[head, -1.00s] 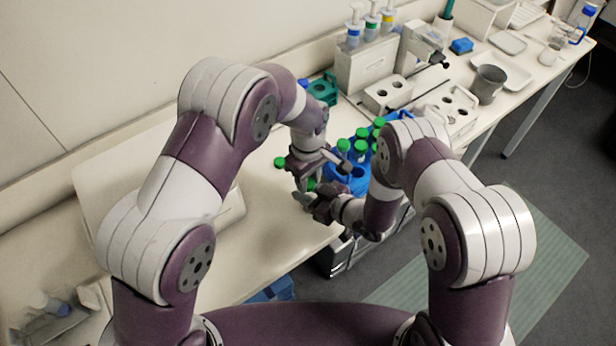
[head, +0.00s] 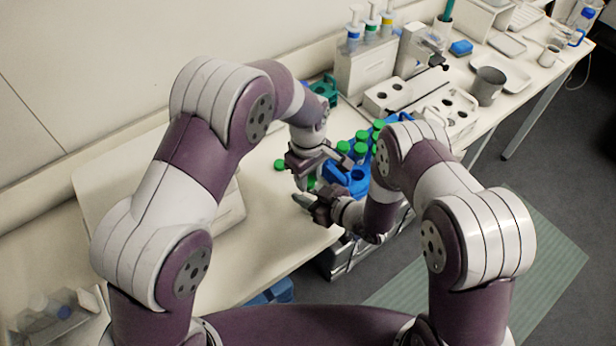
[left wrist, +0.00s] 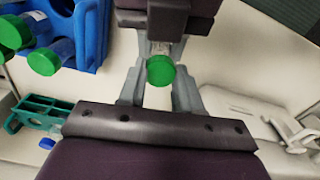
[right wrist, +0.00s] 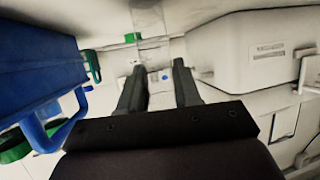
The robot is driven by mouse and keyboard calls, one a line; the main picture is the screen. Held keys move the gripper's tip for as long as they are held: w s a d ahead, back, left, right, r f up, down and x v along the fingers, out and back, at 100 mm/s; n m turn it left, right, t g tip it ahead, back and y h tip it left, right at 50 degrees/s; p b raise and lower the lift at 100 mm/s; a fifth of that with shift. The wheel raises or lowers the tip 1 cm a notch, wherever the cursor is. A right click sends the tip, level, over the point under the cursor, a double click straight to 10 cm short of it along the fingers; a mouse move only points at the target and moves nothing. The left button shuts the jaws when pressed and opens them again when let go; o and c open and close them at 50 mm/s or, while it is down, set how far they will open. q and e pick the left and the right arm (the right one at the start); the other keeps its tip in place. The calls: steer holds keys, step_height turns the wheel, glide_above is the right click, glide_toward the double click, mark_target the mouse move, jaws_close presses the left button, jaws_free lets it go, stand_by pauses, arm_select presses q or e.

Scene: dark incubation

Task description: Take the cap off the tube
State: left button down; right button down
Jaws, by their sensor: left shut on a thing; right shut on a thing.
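The tube (right wrist: 149,22) is clear, and its green cap (left wrist: 160,70) faces the left wrist camera. My left gripper (left wrist: 160,76) is shut on the cap, with one finger on each side. My right gripper (right wrist: 160,68) is shut on the tube's clear body, seen between its fingers in the right wrist view. In the head view my left gripper (head: 308,180) is just above my right gripper (head: 306,201), with a bit of green between them. I cannot tell whether the cap is loose on the tube.
A blue rack (left wrist: 88,35) with several green-capped tubes stands close beside the grippers. Another green cap (head: 280,164) shows on the bench, left of my left gripper. A white box (right wrist: 235,55) stands nearby. The bench front at left (head: 265,240) is clear.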

arm_select(q)
steer(key=shift+r, duration=0.25)
step_height(320, 180, up, 3)
steer(key=shift+w+r, duration=0.1)
steer(key=shift+r, duration=0.4)
arm_select(e)
steer(key=c, duration=0.7)
jaws_free()
